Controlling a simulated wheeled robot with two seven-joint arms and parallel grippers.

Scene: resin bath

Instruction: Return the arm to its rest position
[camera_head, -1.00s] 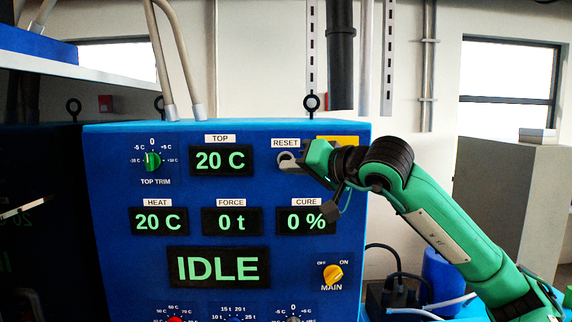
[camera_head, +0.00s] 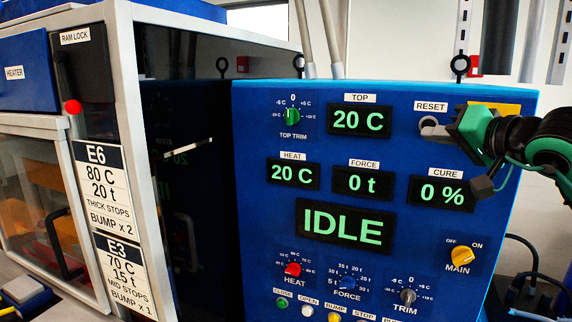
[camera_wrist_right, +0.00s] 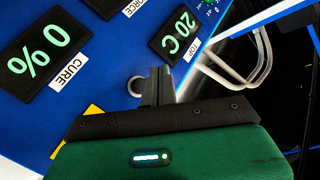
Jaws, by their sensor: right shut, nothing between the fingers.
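My right gripper (camera_head: 456,130) is shut and empty, its fingertips at the RESET button (camera_head: 429,122) on the upper right of the blue control panel (camera_head: 262,220). In the right wrist view the closed fingers (camera_wrist_right: 157,84) point at the panel beside the round RESET button (camera_wrist_right: 136,86). I cannot tell whether they touch it. My right arm comes in from the right edge of the head view. The panel's large display (camera_head: 345,224) reads IDLE. My left gripper is not in view.
A glass-fronted press cabinet (camera_head: 117,90) stands at the left, with E6 and E3 cards (camera_head: 104,185) on its post. A yellow MAIN switch (camera_head: 462,254) and a row of knobs stick out from the panel. Cables (camera_head: 535,268) hang at the lower right.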

